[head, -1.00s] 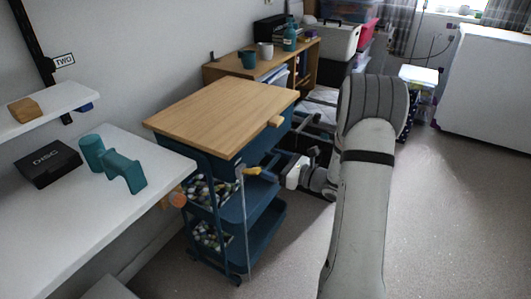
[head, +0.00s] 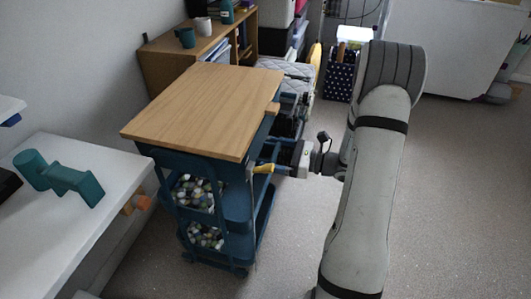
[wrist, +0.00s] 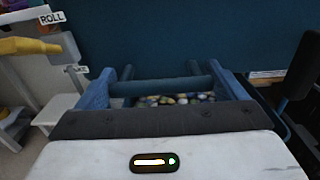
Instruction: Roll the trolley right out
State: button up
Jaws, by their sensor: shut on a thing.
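The trolley (head: 190,105) has a wooden top, a dark blue frame and lower tiers holding bags of mottled pebble-like pieces. It stands upright on the floor in the middle left of the head view. My gripper (head: 281,160) is at its right side, below the top. The blue side panel of the trolley fills the background there. A yellow lever (head: 264,168) sits beside the gripper; it also shows in the wrist view (wrist: 28,46) by a ROLL label.
A white table (head: 110,165) with a teal object (head: 60,180) stands close on the trolley's left. A wooden shelf (head: 165,65) with cups stands behind it. A spotted bin (head: 339,82) and a white cabinet (head: 450,50) are farther back. The grey floor at right is clear.

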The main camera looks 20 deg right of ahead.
jog(key=o, duration=1.1)
jog(key=p+v, duration=0.1)
jog(key=v, duration=0.6)
jog(key=shift+d+p, duration=0.3)
jog(key=shift+d, duration=0.05)
jog(key=shift+s, duration=0.15)
